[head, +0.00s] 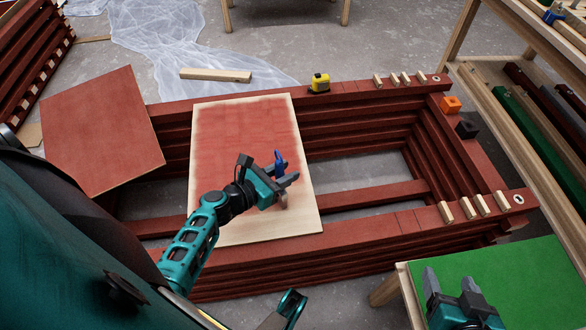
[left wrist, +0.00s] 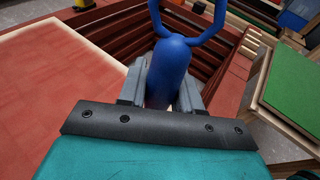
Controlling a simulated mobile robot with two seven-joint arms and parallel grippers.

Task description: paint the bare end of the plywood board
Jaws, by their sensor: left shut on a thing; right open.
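The plywood board (head: 267,229) lies across the red batten stack in the head view. Its middle and far part are red, with pale bare wood along the edges and a wider bare band at the near end. My left gripper (head: 287,188) is over the board's right half, shut on a blue tool (head: 279,160). In the left wrist view the tool (left wrist: 170,70) shows a thick blue handle and a forked blue frame; its working end is out of sight. My right gripper (head: 449,284) is open and empty over the green panel (head: 520,285) at lower right.
A fully red panel (head: 100,130) leans over the stack's left end. A yellow tape measure (head: 320,83), orange block (head: 451,104) and black block (head: 467,129) sit on the red battens (head: 365,97). A wooden rack (head: 500,125) stands at right.

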